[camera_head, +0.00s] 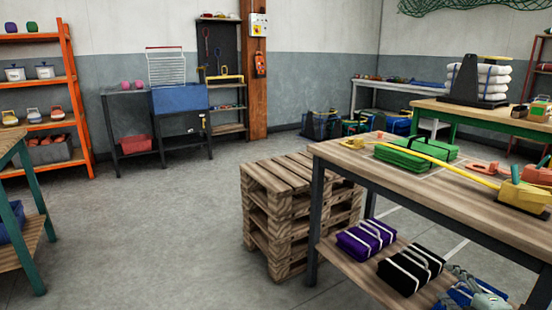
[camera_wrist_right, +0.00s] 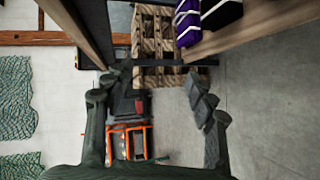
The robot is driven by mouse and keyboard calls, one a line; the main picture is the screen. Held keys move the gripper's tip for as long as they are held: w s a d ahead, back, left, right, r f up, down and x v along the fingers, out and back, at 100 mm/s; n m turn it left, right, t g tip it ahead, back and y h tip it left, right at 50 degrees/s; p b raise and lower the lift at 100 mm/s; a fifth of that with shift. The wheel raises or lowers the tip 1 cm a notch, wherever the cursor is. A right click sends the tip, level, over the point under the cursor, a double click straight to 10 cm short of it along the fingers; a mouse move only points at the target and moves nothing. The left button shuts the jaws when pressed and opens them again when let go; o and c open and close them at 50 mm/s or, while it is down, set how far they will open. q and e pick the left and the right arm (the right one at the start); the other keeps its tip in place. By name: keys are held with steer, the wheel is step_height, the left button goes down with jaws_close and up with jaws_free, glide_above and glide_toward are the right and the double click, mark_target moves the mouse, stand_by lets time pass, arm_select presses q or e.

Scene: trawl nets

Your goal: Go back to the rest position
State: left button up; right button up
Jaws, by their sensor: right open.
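My right gripper (camera_head: 468,282) shows in the head view at the bottom right, in front of the workbench's lower shelf, partly cut off by the frame edge. In the right wrist view its two dark fingers (camera_wrist_right: 153,85) are spread wide, with nothing held between them. Floor, pallets and an orange rack show beyond them. My left gripper is in neither view.
The workbench (camera_head: 405,190) bears a green bundle (camera_head: 415,153) and yellow tools. Purple (camera_head: 366,239) and black (camera_head: 410,269) bundles lie on its lower shelf. Stacked pallets (camera_head: 290,205) stand beside it. Open floor (camera_head: 150,230) lies left of the pallets.

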steer(key=s+a+f+m+g+h, duration=0.35)
steer(key=s+f+m, duration=0.4)
steer(key=f, duration=0.35)
arm_select(q)
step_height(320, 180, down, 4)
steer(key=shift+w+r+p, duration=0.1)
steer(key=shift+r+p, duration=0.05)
steer(key=shift+p, duration=0.5)
arm_select(e)
steer(key=s+a+f+m+g+y, duration=0.1)
steer(key=s+a+f+m+g, duration=0.2)
steer(key=s+a, duration=0.4)
steer(key=s+a+f+m+g+y, duration=0.2)
steer(key=s+a+f+g, duration=0.3)
steer(key=s+a, duration=0.3)
steer(key=shift+s+a+f+m, duration=0.3)
steer(key=shift+s+f+m, duration=0.55)
steer(key=shift+s, duration=0.3)
